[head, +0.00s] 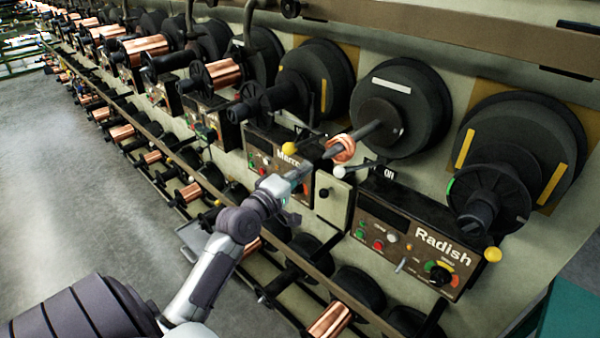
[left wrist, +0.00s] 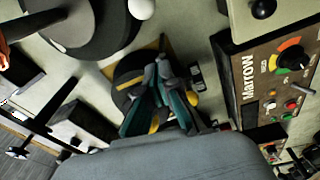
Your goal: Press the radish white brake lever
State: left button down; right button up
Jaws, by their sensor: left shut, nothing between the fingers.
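The white ball knob (head: 339,172) of a brake lever shows at the upper left of the Radish panel (head: 415,235), beside the black "ON" plate. A white ball (left wrist: 141,8) also shows at the top edge of the left wrist view; I cannot be sure that it is the same one. My left gripper (head: 303,172) is shut and empty, left of the white knob in the head view and apart from it. Its closed fingers (left wrist: 163,68) show in the left wrist view, below the white ball. My right gripper is not in view.
The Marrow panel (head: 272,165) lies behind my left gripper, with a yellow ball knob (head: 288,148) above it. A spindle with a copper coil (head: 342,149) juts out close to the gripper. Another yellow knob (head: 493,254) is at the Radish panel's right end. Open floor (head: 80,190) lies left.

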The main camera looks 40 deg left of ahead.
aim_at(356, 167)
pick_arm(q)
jog(key=w+d+p, duration=0.2)
jog(key=w, duration=0.1)
jog(key=w+d+p, duration=0.1)
jog(key=shift+w+d+f, duration=0.25)
jog(key=shift+w+d, duration=0.05)
dwell(0.4)
